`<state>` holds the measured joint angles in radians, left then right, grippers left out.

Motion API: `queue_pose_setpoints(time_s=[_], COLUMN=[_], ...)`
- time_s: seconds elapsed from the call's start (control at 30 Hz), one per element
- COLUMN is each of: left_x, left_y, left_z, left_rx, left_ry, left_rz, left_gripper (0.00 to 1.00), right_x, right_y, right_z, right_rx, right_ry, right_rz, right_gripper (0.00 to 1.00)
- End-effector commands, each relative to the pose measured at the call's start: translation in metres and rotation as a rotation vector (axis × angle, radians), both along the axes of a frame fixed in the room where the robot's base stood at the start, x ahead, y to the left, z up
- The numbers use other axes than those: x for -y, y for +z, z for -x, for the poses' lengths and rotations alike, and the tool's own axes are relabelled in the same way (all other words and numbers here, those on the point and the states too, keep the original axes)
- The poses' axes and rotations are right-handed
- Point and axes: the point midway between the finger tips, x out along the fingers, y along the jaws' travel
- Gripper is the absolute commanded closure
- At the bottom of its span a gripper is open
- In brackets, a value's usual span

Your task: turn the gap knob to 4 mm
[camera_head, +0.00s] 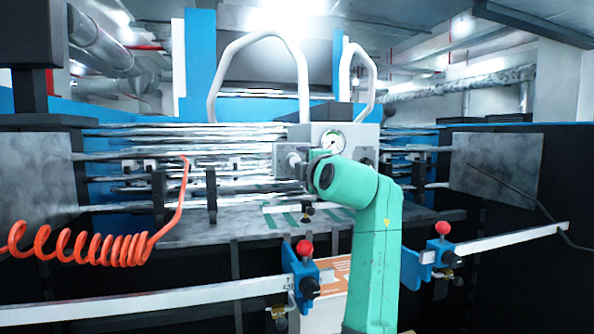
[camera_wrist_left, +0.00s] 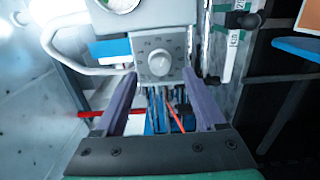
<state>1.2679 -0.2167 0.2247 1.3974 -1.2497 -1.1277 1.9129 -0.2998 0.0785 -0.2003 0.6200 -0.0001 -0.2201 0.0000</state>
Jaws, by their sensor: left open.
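The gap knob (camera_wrist_left: 160,63) is a round light-grey knob on a grey panel (camera_wrist_left: 176,37) in the left wrist view. I see no clear contact. In the head view my teal left arm reaches up to the panel (camera_head: 372,135) and hides part of its front; the knob cannot be made out there. My right gripper is not in view.
A round gauge (camera_head: 333,143) sits on the panel above the knob. White curved handles (camera_head: 302,85) rise behind it. An orange coiled hose (camera_head: 125,248) hangs at left. Red-knobbed blue clamps (camera_head: 441,246) sit on white bars at the front. Metal rollers (camera_head: 190,160) run behind.

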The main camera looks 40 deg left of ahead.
Motion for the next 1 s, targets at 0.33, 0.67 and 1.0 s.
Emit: queue_pose_setpoints(time_s=[0.33, 0.67, 1.0], left_x=[0.071, 0.076, 0.076], left_y=[-0.003, 0.000, 0.000], left_z=[0.048, 0.053, 0.052], left_rx=[0.001, 0.001, 0.001], left_ry=[-0.002, 0.000, 0.000], left_rz=[0.000, 0.001, 0.001], left_gripper=[0.28, 0.28, 0.28], right_x=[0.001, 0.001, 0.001], right_y=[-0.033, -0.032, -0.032], right_z=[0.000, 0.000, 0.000], right_rx=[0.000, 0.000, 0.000], right_ry=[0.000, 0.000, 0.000], right_rz=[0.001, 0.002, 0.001], right_gripper=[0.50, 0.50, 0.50])
